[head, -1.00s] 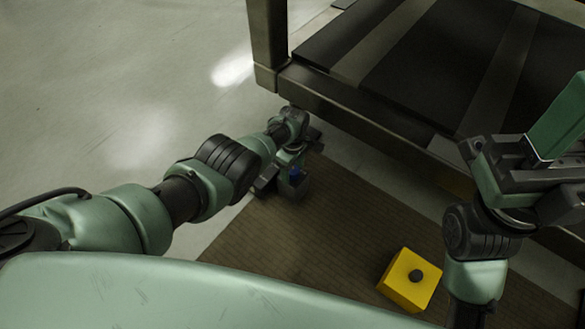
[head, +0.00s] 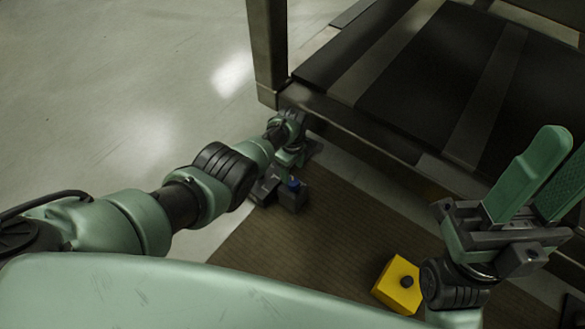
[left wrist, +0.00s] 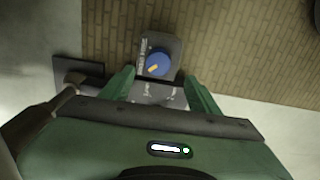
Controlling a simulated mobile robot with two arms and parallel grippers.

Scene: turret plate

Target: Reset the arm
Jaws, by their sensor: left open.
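My left arm reaches from the left in the head view, with its gripper (head: 288,170) low over the mat beside the bench leg. Its green fingers stand apart in the left wrist view (left wrist: 160,88). Just beyond them is a dark grey box (head: 293,200) with a round blue knob; the knob, with a yellow mark, also shows in the left wrist view (left wrist: 157,63). I cannot tell whether the fingers touch the box. Nothing shows gripped. My right gripper (head: 553,172) is raised at the right of the head view, its green fingers pointing up, apart and empty.
A yellow box (head: 385,289) with a black knob is on the brown mat (head: 310,245), left of my right wrist. A dark bench (head: 420,80) fills the upper right, its leg (head: 268,55) close to my left gripper. Open pale floor (head: 110,90) lies at left.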

